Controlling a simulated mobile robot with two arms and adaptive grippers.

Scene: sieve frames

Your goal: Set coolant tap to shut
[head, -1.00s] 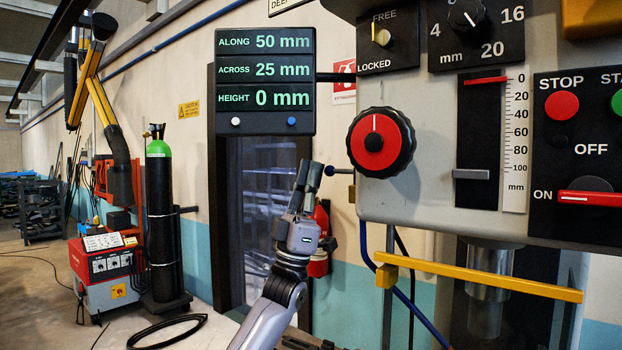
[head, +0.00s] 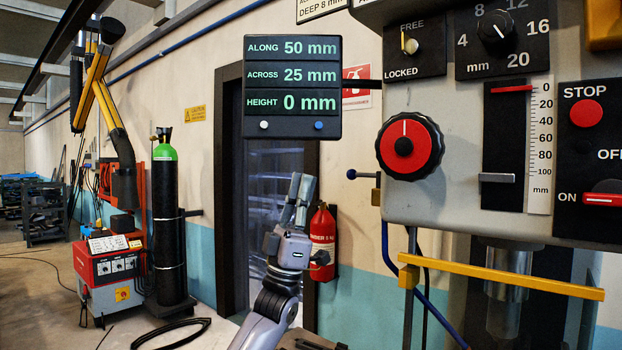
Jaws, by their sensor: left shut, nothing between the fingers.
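A small lever with a dark blue ball end (head: 352,174) sticks out level to the left of the drill's grey head, above a blue hose (head: 388,250). It appears to be the coolant tap; no label on it can be read. My left gripper (head: 302,182) points upward, shut and empty, to the left of the ball in the picture, with a clear gap between them. My right gripper is out of view.
The grey head (head: 460,205) carries a red-and-black knob (head: 409,146), dials and switches. A yellow bar (head: 500,276) crosses below. The readout panel (head: 292,87) hangs above my gripper. A red extinguisher (head: 323,240) is on the wall behind.

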